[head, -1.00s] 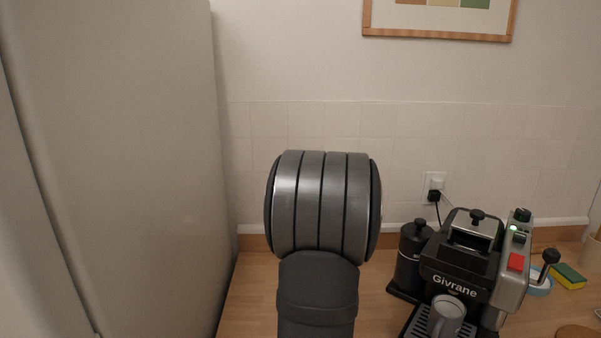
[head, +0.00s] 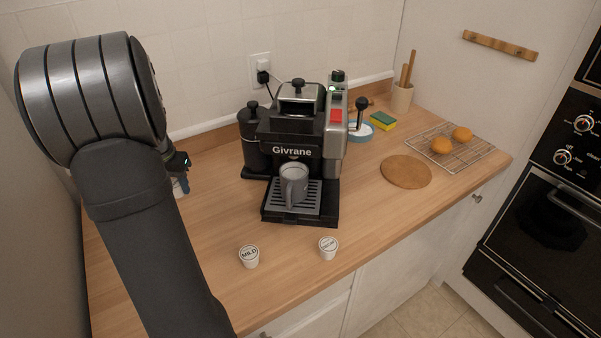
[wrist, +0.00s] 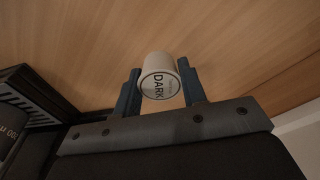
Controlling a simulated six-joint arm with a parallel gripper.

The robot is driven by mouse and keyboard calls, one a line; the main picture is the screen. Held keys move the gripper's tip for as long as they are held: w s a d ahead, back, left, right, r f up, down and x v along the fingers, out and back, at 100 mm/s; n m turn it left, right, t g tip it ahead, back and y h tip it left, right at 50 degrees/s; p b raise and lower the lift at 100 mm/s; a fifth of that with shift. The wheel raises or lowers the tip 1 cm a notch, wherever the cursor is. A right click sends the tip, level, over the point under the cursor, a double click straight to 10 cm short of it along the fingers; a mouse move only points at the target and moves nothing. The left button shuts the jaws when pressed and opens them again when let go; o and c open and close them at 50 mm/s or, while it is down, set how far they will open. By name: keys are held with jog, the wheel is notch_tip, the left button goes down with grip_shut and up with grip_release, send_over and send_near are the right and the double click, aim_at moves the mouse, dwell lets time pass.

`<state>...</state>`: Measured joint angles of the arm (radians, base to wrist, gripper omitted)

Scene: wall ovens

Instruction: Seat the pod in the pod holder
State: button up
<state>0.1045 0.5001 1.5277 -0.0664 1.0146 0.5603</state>
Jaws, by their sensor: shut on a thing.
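My gripper (wrist: 160,84) is shut on a small white pod (wrist: 160,65), its lid marked DARK, held between two blue fingers above the wooden counter. In the head view my gripper (head: 181,184) is at the left, mostly hidden behind my arm; the held pod is not clear there. The black coffee machine (head: 292,140), marked Givrane, stands to the right of my gripper, apart from it. I cannot make out the pod holder for certain. A grey mug (head: 293,186) stands on the machine's drip tray (head: 318,200).
Two more pods, one marked MILD (head: 249,257) and another (head: 328,248), stand on the front counter (head: 390,228). A black grinder-like canister (head: 254,150) is left of the machine. A round board (head: 406,171), sponge (head: 383,121) and wire rack (head: 468,155) lie to the right.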

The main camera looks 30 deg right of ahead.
aim_at(237, 209)
jog(key=s+d+r+m, duration=0.5)
jog(key=s+d+m, duration=0.35)
jog(key=d, duration=0.35)
jog(key=shift+g+h, duration=0.3)
jog(key=shift+g, duration=0.1)
notch_tip(237, 209, down, 10)
jog(key=shift+s+r, duration=0.1)
jog(key=o, duration=1)
jog(key=shift+d, duration=0.1)
jog(key=shift+o, duration=0.2)
jog(key=shift+o, duration=0.3)
notch_tip(237, 209, up, 12)
jog(key=a, duration=0.1)
jog(key=shift+s+a, duration=0.15)
jog(key=shift+a, duration=0.1)
